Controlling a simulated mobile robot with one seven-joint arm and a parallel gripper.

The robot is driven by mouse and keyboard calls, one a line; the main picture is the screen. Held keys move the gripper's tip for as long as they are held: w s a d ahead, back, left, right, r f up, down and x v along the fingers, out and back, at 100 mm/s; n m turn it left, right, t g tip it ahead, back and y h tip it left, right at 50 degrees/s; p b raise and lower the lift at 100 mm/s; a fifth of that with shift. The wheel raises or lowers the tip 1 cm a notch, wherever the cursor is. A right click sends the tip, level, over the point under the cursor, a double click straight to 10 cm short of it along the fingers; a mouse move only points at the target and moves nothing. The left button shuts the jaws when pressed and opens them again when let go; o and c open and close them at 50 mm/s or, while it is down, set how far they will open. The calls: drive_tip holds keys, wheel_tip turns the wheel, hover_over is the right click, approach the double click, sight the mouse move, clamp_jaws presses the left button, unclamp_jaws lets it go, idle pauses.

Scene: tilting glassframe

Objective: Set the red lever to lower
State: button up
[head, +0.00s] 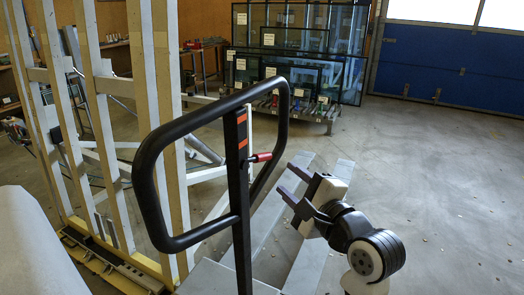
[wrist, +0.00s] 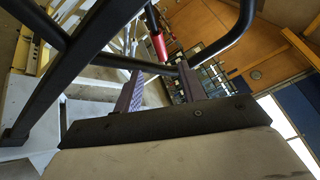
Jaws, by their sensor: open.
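The red lever (head: 262,157) is a short red grip on the black post of a looped handle, sticking out to the right and nearly level. It also shows in the wrist view (wrist: 158,43), beyond and above the fingertips. My gripper (head: 284,179) is open and empty, to the right of and slightly below the lever in the head view. In the wrist view its two purplish fingers (wrist: 160,70) stand apart with nothing between them, and a gap to the lever seems to remain. The lever's mount on the post is partly hidden in the head view.
The black looped handle (head: 165,135) surrounds the lever, and its post (head: 240,215) carries orange marks. A wooden and metal frame (head: 165,60) stands at left. Glass panes (head: 290,75) rest on a rack behind. The concrete floor (head: 440,180) at right is clear.

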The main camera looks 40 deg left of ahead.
sight(257, 158)
drive_tip(key=p+x, duration=0.2)
drive_tip(key=x, duration=1.1)
drive_tip(key=shift+a, duration=0.25)
drive_tip(key=shift+c, duration=0.3)
clamp_jaws()
